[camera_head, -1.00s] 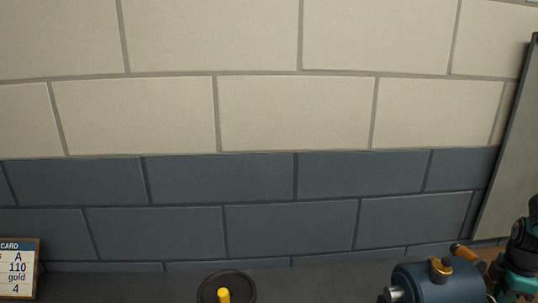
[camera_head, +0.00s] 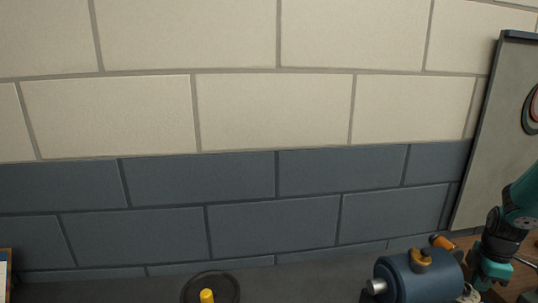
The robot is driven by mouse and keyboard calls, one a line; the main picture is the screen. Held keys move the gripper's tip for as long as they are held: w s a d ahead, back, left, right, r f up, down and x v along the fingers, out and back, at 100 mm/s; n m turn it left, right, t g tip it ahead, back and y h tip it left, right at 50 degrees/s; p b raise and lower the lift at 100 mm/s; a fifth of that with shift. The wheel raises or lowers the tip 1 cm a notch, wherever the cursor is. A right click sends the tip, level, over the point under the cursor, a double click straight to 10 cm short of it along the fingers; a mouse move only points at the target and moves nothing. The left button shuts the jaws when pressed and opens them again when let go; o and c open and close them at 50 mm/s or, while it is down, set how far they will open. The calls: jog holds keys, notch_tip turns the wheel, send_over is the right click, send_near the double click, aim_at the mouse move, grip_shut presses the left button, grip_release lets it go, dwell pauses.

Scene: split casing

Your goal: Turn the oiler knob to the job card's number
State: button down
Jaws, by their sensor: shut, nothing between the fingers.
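A blue cylindrical casing (camera_head: 408,280) lies at the lower right with a silver shaft end (camera_head: 376,287) on its left. A small brass-coloured knob (camera_head: 420,260) sits on its top; it may be the oiler knob, and I cannot read any number on it. The job card (camera_head: 4,278) is cut off by the left edge, with only its right strip showing and its text out of view. My teal and black arm (camera_head: 515,220) comes down at the right, beside the casing. My gripper's fingers are not visible.
A round black disc (camera_head: 228,284) with a yellow post (camera_head: 206,296) is at the bottom centre-left. An orange cylinder (camera_head: 442,242) lies behind the casing. A grey panel (camera_head: 492,130) stands at the right against the tiled wall. The dark bench between disc and casing looks clear.

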jog(key=shift+s+p, duration=0.3)
jog(key=shift+p, duration=0.2)
notch_tip(320, 180, up, 5)
jog(key=p, duration=0.3)
jog(key=shift+d, duration=0.1)
jog(key=shift+w, duration=0.1)
